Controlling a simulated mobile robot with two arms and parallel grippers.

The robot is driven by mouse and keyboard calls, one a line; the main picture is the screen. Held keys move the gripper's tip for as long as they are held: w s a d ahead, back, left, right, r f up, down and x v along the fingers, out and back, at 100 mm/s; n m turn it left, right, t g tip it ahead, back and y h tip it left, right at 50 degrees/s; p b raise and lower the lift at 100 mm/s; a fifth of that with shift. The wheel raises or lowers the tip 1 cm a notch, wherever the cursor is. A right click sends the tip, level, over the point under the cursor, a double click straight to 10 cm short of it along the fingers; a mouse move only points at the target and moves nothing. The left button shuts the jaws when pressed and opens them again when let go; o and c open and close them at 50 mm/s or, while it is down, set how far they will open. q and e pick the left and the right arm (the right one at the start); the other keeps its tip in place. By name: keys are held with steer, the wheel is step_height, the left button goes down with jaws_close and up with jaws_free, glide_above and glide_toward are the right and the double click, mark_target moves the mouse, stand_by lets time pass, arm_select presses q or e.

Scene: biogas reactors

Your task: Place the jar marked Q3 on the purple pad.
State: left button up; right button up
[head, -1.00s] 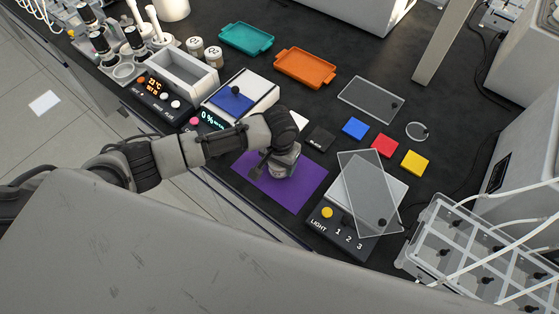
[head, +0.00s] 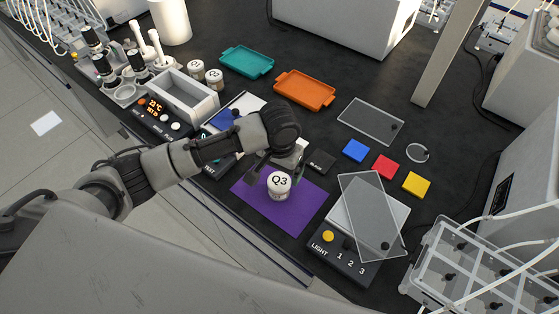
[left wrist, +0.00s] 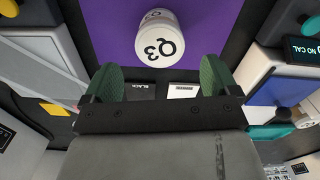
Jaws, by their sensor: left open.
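The white jar marked Q3 (head: 279,185) stands upright on the purple pad (head: 300,213), near its middle. It also shows in the left wrist view (left wrist: 160,37), on the purple pad (left wrist: 212,22) there. My left gripper (head: 272,172) is just behind the jar in the head view. In the left wrist view its two green fingertips (left wrist: 160,75) are apart, with nothing between them, and the jar is beyond them, clear of both. My right gripper is not in view.
A light box (head: 327,252) with numbered buttons and a tilted clear plate (head: 370,208) is right of the pad. Blue (head: 355,150), red (head: 384,167) and yellow (head: 416,183) tiles lie behind it. Two more jars (head: 206,73) stand at the back left. Orange (head: 305,89) and teal (head: 247,61) trays lie farther back.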

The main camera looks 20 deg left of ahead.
mark_target(280, 181)
arm_select(q)
steer(key=shift+r, duration=2.1)
